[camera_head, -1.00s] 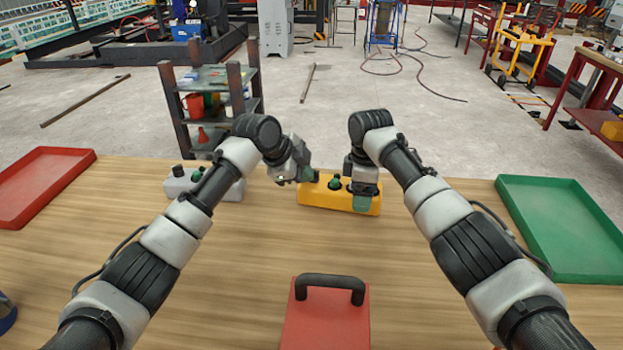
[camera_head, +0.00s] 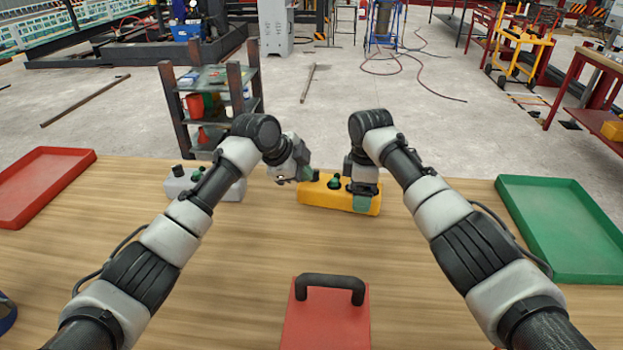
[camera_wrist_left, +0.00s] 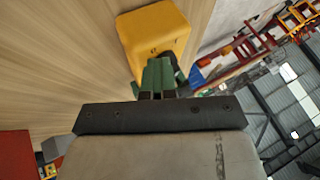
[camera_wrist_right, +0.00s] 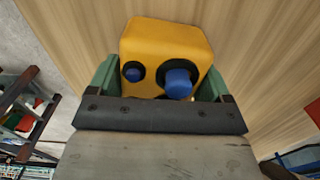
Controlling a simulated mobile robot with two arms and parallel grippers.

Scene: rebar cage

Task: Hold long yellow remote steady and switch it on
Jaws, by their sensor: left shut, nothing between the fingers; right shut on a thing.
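The long yellow remote (camera_head: 322,197) lies on the wooden table, in front of both arms. A green knob (camera_head: 335,183) stands on its top in the head view. My right gripper (camera_head: 364,199) is shut on the remote's right part. In the right wrist view its green fingers flank the yellow body (camera_wrist_right: 165,40), which bears a blue knob (camera_wrist_right: 178,83) and a small dark blue button (camera_wrist_right: 133,72). My left gripper (camera_head: 307,173) is shut and empty at the remote's left end. In the left wrist view its fingers (camera_wrist_left: 158,72) overlap the remote; contact cannot be told.
A light grey box with dark knobs (camera_head: 230,190) stands left of the remote. A red box with a black handle (camera_head: 327,325) is at the front. A red tray (camera_head: 45,190) lies left, a green tray (camera_head: 560,225) right.

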